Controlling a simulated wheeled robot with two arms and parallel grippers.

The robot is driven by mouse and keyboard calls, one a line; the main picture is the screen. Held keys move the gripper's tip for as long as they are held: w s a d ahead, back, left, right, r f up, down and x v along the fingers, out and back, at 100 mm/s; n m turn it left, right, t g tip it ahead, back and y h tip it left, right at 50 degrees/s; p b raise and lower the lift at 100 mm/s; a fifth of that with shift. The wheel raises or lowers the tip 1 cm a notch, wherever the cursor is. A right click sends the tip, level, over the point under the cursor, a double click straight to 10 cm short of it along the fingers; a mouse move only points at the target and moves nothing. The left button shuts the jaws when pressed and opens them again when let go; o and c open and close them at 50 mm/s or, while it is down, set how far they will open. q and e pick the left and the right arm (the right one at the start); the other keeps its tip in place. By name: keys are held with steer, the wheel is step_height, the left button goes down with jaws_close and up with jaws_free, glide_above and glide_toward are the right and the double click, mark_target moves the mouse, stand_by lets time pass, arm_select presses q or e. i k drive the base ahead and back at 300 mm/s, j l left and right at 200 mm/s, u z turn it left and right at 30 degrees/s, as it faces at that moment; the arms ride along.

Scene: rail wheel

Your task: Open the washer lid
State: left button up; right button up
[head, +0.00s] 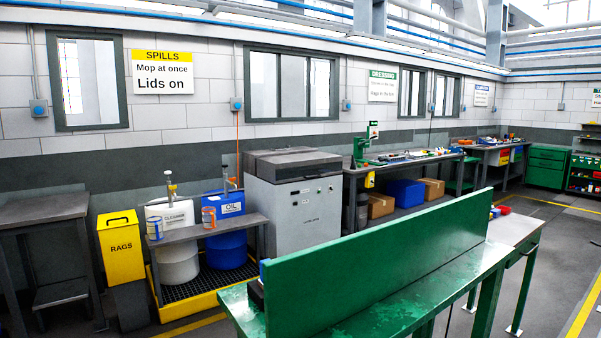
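The washer (301,213) is a grey box-shaped cabinet against the back wall, in the middle of the head view. Its dark grey lid (296,164) lies flat on top and looks closed. Small knobs and labels show on its front panel. Neither of my grippers is in the head view.
A green bench (390,300) with a tall green panel (385,250) stands in front, partly hiding the washer's lower right. Left of the washer are a small table (212,228), a blue oil drum (226,249), a white cleaner drum (178,263) and a yellow rags bin (120,248).

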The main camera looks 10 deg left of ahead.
mark_target(268, 168)
steer(key=i+j+u, duration=0.4)
steer(key=j, duration=0.15)
steer(key=i+j+u, duration=0.35)
steer(key=j, duration=0.15)
steer(key=i+j+u, duration=0.55)
steer(key=i+u, duration=0.25)
steer(key=i+z, duration=0.25)
steer(key=i, duration=0.3)
steer(key=i+z, duration=0.2)
steer(key=i, duration=0.4)
steer(key=i+j+z, duration=0.25)
steer(key=i, duration=0.3)
steer(key=i+l+z, duration=0.25)
steer(key=i+z, duration=0.7)
steer(key=i+j+z, duration=0.1)
steer(key=i+z, duration=0.35)
steer(key=i+j+z, duration=0.45)
steer(key=i, duration=0.15)
steer(key=i+l+z, duration=0.15)
steer(key=i+z, duration=0.3)
steer(key=i, duration=0.9)
steer(key=i+u, duration=0.4)
steer(key=i+l+u, duration=0.2)
steer(key=i+u, duration=0.25)
steer(key=i+l+u, duration=0.8)
steer(key=k+j, duration=0.05)
steer(key=j, duration=0.05)
